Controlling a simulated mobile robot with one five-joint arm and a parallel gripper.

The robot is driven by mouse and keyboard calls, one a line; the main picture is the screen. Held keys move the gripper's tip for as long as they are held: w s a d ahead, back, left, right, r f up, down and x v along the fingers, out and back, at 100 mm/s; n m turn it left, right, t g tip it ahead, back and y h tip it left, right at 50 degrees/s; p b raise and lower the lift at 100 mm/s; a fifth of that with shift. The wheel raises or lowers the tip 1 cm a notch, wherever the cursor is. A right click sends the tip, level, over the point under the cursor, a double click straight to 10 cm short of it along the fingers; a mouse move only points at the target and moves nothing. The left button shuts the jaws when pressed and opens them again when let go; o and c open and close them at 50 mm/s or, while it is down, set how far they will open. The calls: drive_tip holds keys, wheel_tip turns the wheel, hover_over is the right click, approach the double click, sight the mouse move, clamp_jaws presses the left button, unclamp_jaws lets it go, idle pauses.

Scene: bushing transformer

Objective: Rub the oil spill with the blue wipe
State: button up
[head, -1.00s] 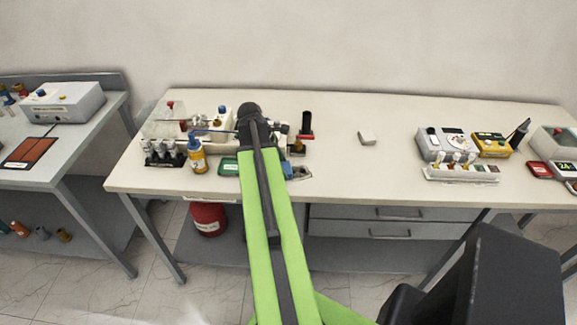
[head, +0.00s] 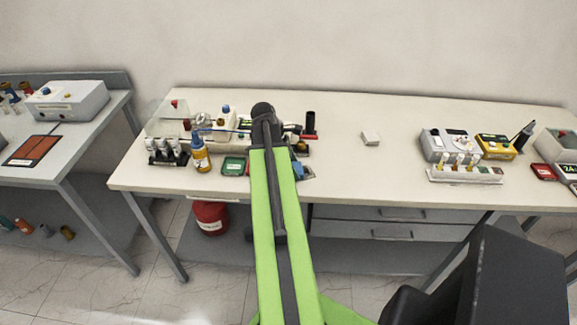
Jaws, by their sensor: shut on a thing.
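My arm reaches over the long table, its dark wrist joint above the left part. My gripper (head: 295,162) is mostly hidden behind the green arm link. Just right of that link, low over the front of the table, shows a small piece of the blue wipe (head: 304,171), which my gripper is shut on. Whether the wipe touches the tabletop is not clear. The oil spill cannot be made out; the area by the wipe is partly covered by my arm.
A black post on a red base (head: 310,124) stands behind the wipe. A white block (head: 370,138) lies on the clear middle of the table (head: 360,175).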

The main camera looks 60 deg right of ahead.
sight(318, 174)
drive_tip(key=shift+s+d+f, duration=0.1)
drive_tip(key=shift+s+d, duration=0.3)
drive_tip(key=shift+s, duration=0.45)
drive_tip(key=shift+s+d, duration=0.35)
drive_tip(key=shift+s, duration=0.5)
drive_tip(key=shift+s+d, duration=0.5)
drive_tip(key=shift+s, duration=0.35)
drive_tip(key=shift+s+d, duration=0.5)
drive_tip(key=shift+s, duration=0.35)
drive_tip(key=shift+f, duration=0.1)
drive_tip(key=shift+w+a, duration=0.9)
drive_tip(key=shift+w, duration=0.8)
drive_tip(key=shift+w+a, duration=0.85)
drive_tip(key=shift+w, duration=0.9)
drive_tip(key=shift+w+a, duration=0.9)
drive_tip(key=shift+w, duration=0.8)
drive_tip(key=shift+s+d, duration=0.6)
drive_tip(key=shift+s, duration=0.55)
drive_tip(key=shift+s+d, duration=0.55)
drive_tip(key=shift+s, duration=0.6)
drive_tip(key=shift+s+d, duration=0.6)
drive_tip(key=shift+s, duration=0.55)
drive_tip(key=shift+s+d, duration=0.4)
drive_tip(key=shift+s, duration=0.45)
drive_tip(key=shift+s+d, duration=0.35)
drive_tip(key=shift+s, duration=0.5)
